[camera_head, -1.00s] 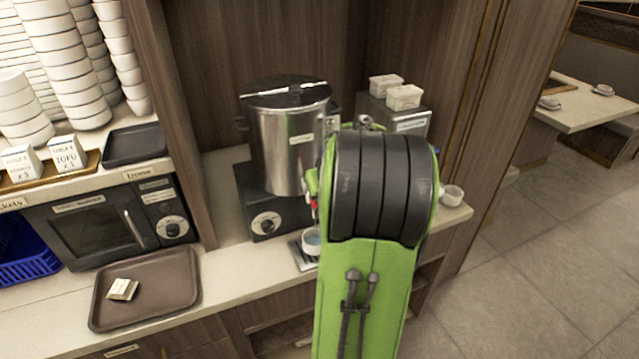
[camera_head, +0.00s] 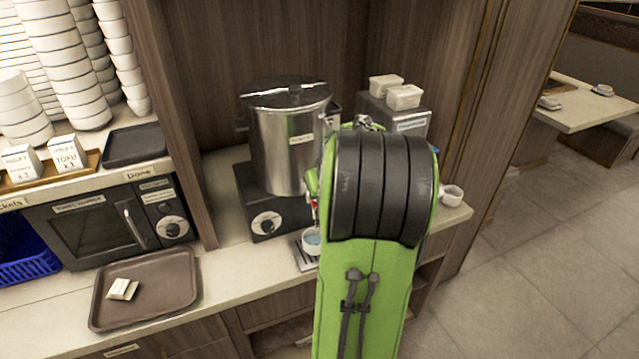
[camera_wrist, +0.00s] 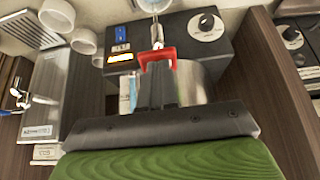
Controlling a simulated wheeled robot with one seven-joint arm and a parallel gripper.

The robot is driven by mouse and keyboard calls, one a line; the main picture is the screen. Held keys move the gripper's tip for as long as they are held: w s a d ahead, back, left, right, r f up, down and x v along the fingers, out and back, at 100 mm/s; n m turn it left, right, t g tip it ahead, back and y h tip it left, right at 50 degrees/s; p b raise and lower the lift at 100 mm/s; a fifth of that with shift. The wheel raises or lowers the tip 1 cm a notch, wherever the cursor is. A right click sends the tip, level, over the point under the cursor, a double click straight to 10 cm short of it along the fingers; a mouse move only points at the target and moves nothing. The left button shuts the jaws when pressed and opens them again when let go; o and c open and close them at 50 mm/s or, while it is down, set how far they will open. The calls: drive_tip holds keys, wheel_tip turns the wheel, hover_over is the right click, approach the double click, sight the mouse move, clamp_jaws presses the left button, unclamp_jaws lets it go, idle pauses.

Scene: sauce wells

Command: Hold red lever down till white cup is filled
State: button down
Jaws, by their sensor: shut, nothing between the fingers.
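The white cup (camera_head: 312,248) stands upright on the drip tray under the tap of the steel urn, with bluish liquid showing inside. Part of it also shows at the top edge of the wrist view (camera_wrist: 152,5). The red lever (camera_wrist: 157,54) is at the tap in the wrist view; only a sliver of red shows in the head view. My gripper (camera_wrist: 157,78) is shut and empty, its fingertips right at the lever, seemingly touching it. In the head view my arm hides most of the gripper. The exact liquid level is hard to tell.
The steel urn (camera_head: 290,140) sits on a black base with a dial. A steel box (camera_head: 408,122) with white containers on top stands right of it. Other white cups (camera_wrist: 83,40) are close by. A brown tray (camera_head: 180,300) lies at the left of the counter.

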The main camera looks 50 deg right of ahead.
drive_tip(key=shift+r, duration=0.1)
idle(0.6)
drive_tip(key=shift+r+p, duration=0.65)
drive_tip(key=shift+r, duration=0.05)
